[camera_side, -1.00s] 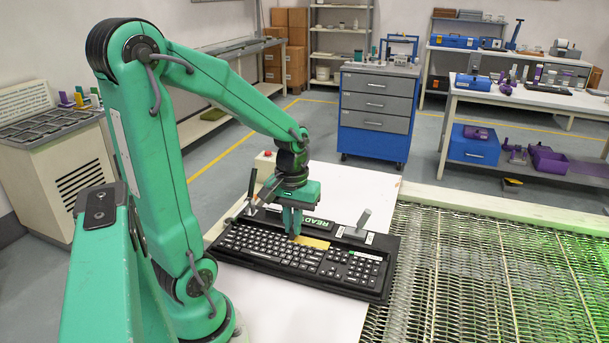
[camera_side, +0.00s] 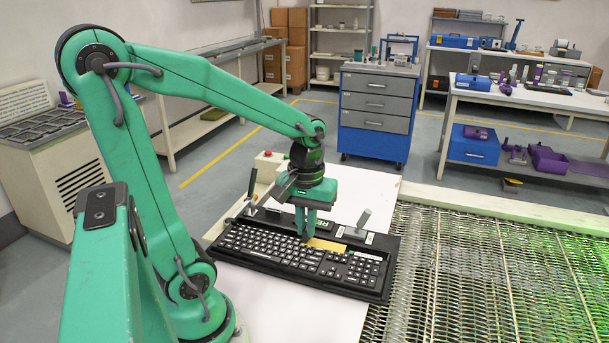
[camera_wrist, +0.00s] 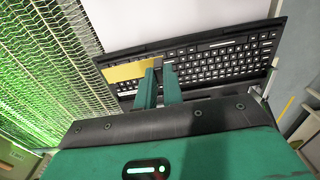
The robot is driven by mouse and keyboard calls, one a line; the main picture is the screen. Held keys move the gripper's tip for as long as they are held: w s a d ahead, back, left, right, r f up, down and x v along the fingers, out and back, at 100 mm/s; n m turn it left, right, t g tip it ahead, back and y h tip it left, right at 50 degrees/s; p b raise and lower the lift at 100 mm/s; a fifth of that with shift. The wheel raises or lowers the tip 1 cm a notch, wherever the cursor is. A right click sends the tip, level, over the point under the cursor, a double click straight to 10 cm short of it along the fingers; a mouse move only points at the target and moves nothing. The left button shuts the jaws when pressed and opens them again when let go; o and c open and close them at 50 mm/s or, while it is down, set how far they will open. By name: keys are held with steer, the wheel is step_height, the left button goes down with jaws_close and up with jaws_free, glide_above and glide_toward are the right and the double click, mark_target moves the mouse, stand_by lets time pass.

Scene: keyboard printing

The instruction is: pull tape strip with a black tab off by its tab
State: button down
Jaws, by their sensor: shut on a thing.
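A yellow tape strip (camera_side: 328,246) lies along the upper middle of the black keyboard (camera_side: 250,257); in the wrist view the strip (camera_wrist: 125,72) extends left from my fingers. My gripper (camera_side: 305,239) points down at the strip's left end in the side view. In the wrist view its green fingertips (camera_wrist: 161,64) are shut on the strip's small dark tab (camera_wrist: 158,63), which is mostly hidden between them. I cannot tell whether the strip still touches the keyboard.
Upright clamp levers stand at the keyboard's back edge, one grey lever (camera_side: 363,219) close to the strip. The keyboard lies in a dark fixture on a white table (camera_side: 290,315). A metal mesh conveyor (camera_side: 480,270) runs to the right. A READY label is partly hidden behind my gripper.

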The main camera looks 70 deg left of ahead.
mark_target(316, 241)
stand_by(0.5)
step_height(316, 241, up, 9)
steer(key=w+d, duration=0.1)
steer(key=shift+w+d, duration=0.2)
stand_by(0.7)
steer(key=shift+w+a, duration=0.1)
steer(key=shift+w, duration=0.05)
stand_by(0.4)
